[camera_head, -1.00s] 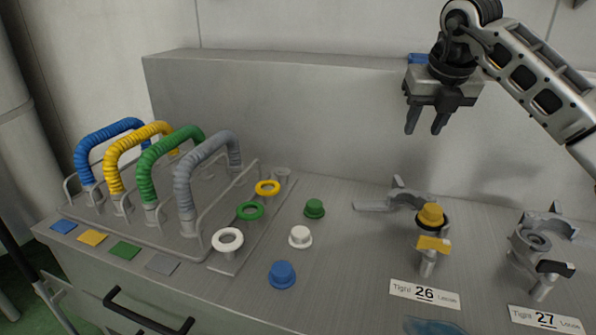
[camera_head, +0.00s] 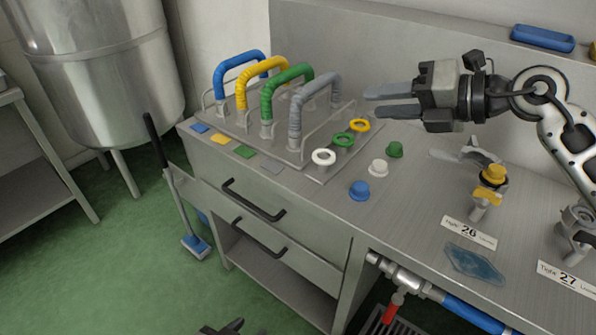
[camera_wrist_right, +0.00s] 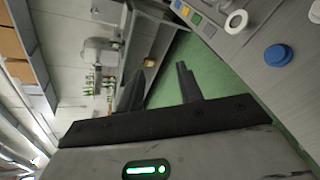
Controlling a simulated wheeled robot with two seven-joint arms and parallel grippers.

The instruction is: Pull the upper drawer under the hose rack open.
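The upper drawer (camera_head: 302,222) is in the grey cabinet under the hose rack (camera_head: 300,158), with a black bar handle (camera_head: 253,201). Its front looks flush with the cabinet. My right gripper (camera_head: 378,101) is above the worktop, right of the rack, with its fingers pointing left. They are apart and empty, also in the right wrist view (camera_wrist_right: 160,85). It is well above and to the right of the handle. Dark tips of my left gripper (camera_head: 228,327) show at the bottom edge of the head view, below and in front of the drawers; most of it is cut off.
A lower drawer (camera_head: 305,262) with a similar handle and an open shelf are below. A broom (camera_head: 170,180) stands left of the cabinet near a steel tank (camera_head: 110,80). Caps, rings and clamps occupy the worktop (camera_head: 420,205). Green floor (camera_head: 130,250) is free in front.

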